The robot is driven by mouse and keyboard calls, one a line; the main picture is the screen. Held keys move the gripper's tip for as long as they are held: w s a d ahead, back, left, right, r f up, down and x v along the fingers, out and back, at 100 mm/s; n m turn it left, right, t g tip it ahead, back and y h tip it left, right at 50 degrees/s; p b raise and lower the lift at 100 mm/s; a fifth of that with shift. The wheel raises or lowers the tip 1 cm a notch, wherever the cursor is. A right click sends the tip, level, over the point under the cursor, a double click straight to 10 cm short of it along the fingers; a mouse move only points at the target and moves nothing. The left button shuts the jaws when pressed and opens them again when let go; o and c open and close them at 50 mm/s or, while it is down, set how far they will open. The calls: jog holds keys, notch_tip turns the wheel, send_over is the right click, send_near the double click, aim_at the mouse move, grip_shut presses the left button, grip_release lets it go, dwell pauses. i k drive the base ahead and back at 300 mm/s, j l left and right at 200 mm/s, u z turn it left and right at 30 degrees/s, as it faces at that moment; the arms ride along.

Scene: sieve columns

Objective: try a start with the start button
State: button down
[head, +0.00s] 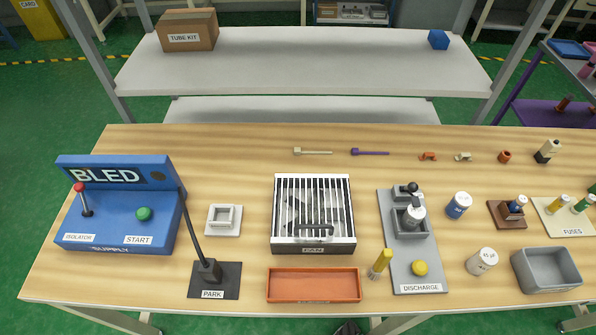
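The start button is a round green button (144,213) on the sloped top of a blue supply box (112,236) at the left of the bench. A label reading START lies just below it. On the same box, to the left, an isolator lever (83,198) with a red knob stands up. The raised back panel reads BLED (103,176) and has a small dark round spot (157,176) at its right. Nothing touches the button. My gripper is not in view.
A black rod (194,228) rises from the PARK plate (226,281), leaning towards the box's right side. A white square holder (224,218), caged fan (313,240), orange tray (313,285) and grey discharge unit (401,255) stand further right. The bench's back left is clear.

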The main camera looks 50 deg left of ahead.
aim_at(143, 214)
jog(key=u, duration=0.45)
jog(key=k+u, duration=0.1)
jog(key=u, duration=0.75)
jog(key=j+u, duration=0.1)
jog(key=u, duration=0.75)
jog(key=k+j+u, duration=0.1)
jog(key=u, duration=0.35)
jog(key=l+u, duration=0.15)
jog(key=u, duration=0.4)
jog(key=i+j+z, duration=0.2)
jog(key=i+j, duration=0.3)
jog(key=i+j+z, duration=0.15)
jog(key=i+j, duration=0.3)
jog(key=j, duration=0.2)
